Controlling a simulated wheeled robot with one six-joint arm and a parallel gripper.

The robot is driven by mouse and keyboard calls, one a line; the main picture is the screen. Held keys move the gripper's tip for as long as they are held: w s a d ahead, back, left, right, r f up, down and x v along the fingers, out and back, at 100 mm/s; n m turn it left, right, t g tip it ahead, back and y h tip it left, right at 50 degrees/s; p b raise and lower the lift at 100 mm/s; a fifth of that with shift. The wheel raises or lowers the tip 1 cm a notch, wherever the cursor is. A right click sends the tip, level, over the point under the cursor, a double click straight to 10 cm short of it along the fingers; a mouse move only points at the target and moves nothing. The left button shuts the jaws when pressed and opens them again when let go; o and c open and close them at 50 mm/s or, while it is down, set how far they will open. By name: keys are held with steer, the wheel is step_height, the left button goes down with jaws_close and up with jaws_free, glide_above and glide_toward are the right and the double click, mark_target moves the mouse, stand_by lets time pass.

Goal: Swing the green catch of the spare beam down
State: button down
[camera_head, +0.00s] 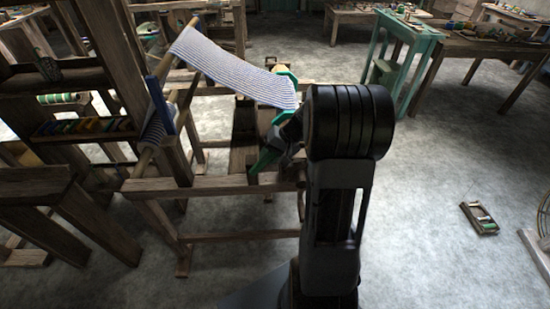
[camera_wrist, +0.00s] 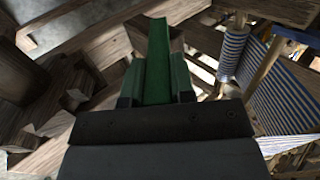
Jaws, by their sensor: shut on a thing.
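The green catch (camera_wrist: 157,45) is a flat, narrow bar, seen lengthwise in the wrist view between the two fingers of my gripper (camera_wrist: 157,80). The fingers are shut on it, and its far end sticks out beyond them. In the head view the green catch (camera_head: 263,162) slants down to the left from my gripper (camera_head: 279,143), just above a wooden rail of the loom. My arm hides part of the gripper and whatever the catch is fixed to. A green rim (camera_head: 285,72) shows at the end of the striped cloth, above the gripper.
Blue-and-white striped cloth (camera_head: 235,68) stretches across the loom and shows at the right of the wrist view (camera_wrist: 280,95). Wooden rails (camera_head: 215,185) lie close below and left of my gripper. A small tray (camera_head: 479,218) lies on the open floor at right.

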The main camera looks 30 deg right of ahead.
steer(key=shift+r, duration=0.1)
stand_by(0.3)
steer(key=c, duration=1)
jaws_free()
steer(key=shift+o, duration=0.2)
steer(key=shift+d, duration=0.1)
